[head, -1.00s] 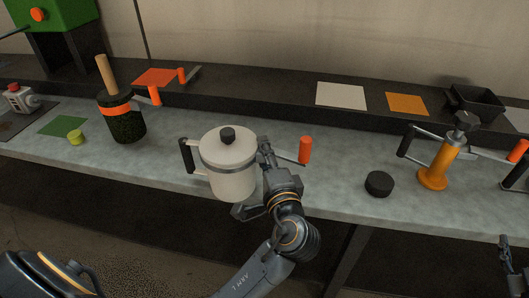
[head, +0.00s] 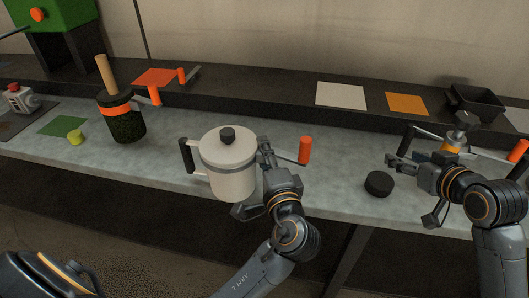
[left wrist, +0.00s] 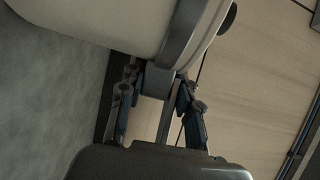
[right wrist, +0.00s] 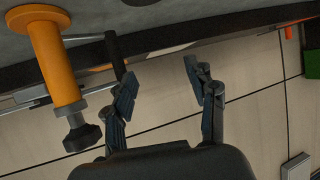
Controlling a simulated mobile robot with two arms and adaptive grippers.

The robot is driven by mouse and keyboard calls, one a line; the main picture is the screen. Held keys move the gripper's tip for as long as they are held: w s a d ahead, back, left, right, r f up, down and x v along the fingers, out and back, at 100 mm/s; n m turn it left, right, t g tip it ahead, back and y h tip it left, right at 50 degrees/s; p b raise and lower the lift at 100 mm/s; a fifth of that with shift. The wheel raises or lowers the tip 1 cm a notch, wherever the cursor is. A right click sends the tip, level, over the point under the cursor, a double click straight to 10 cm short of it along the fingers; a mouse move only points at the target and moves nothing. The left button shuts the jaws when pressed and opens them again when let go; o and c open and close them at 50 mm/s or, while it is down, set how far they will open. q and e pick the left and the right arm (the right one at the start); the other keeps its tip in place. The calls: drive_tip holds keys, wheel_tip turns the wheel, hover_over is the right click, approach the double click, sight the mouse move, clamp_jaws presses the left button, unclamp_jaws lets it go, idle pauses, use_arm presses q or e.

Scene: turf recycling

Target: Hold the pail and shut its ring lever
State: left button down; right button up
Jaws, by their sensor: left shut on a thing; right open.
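The white pail (head: 228,178) stands on the bench with its lid on, a black knob on top and a grey ring round its upper side. A black handle (head: 185,156) is on its left. A lever with an orange grip (head: 305,150) sticks out to its right. My left gripper (head: 265,152) is at the pail's right side. In the left wrist view its fingers (left wrist: 155,88) are shut on a grey block beside the ring (left wrist: 183,38). My right gripper (head: 403,152) is open and empty, well right of the lever; it also shows in the right wrist view (right wrist: 160,82).
A black puck (head: 379,183) lies between the pail and my right gripper. An orange post (right wrist: 52,52) with a black knob and side handles stands close to my right gripper. A turf-covered canister (head: 124,125) stands left of the pail. Bench is clear between pail and puck.

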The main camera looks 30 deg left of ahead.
drive_tip(key=s+a+r+n+g+y, duration=0.1)
drive_tip(key=s+a+r+n+g, duration=0.1)
drive_tip(key=a+r, duration=0.35)
drive_tip(key=s+a+r+n+g+y, duration=0.1)
drive_tip(key=s+a+r+n+g, duration=0.15)
drive_tip(key=a, duration=0.55)
wheel_tip(320, 180, up, 6)
drive_tip(key=n+g+h, duration=0.2)
drive_tip(key=n+g, duration=0.2)
hover_over(308, 139)
drive_tip(key=shift+w+d+m, duration=0.1)
drive_tip(key=shift+d+m, duration=0.05)
drive_tip(key=shift+m, duration=0.1)
drive_tip(key=shift+h, duration=0.3)
drive_tip(key=shift+s+f, duration=0.2)
drive_tip(key=shift+f, duration=3.2)
drive_tip(key=c, duration=1)
drive_tip(key=shift+o, duration=0.2)
